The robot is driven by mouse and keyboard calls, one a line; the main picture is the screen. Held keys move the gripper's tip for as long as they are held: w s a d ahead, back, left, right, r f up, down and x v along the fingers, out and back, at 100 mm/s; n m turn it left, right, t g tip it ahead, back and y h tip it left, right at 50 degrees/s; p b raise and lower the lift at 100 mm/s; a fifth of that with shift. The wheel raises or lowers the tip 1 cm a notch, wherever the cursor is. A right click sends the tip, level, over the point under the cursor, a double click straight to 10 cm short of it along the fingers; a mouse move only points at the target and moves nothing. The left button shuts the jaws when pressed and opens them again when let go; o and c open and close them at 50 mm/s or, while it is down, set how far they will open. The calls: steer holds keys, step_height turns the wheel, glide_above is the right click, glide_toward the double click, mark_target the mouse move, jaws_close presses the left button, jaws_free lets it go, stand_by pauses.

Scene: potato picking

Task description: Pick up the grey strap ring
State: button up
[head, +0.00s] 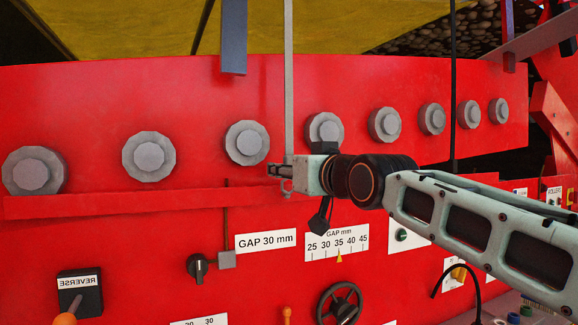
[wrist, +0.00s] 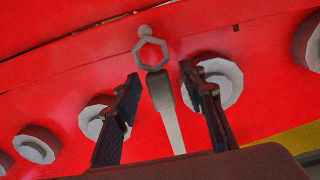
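The grey strap ring (wrist: 151,53) is a small hexagonal loop at the lower end of a flat grey strap (head: 288,80), which hangs vertically in front of the red machine panel. In the wrist view the strap (wrist: 165,110) runs between my two dark fingers, and the ring shows just past the fingertips, with a small grey knob beside it. My gripper (wrist: 158,73) is open, with a gap on both sides of the strap. In the head view my gripper (head: 282,172) is at the strap's lower end; the ring is hard to make out there.
The red panel (head: 100,95) stands close behind, with a row of grey round knobs (head: 247,142) and a red ledge (head: 130,205) below them. A black handwheel (head: 340,303) and levers are lower down.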

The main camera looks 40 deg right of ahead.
steer(key=shift+c, duration=0.6)
jaws_close()
steer(key=shift+r, duration=0.1)
step_height(320, 180, up, 18)
steer(key=p, duration=0.2)
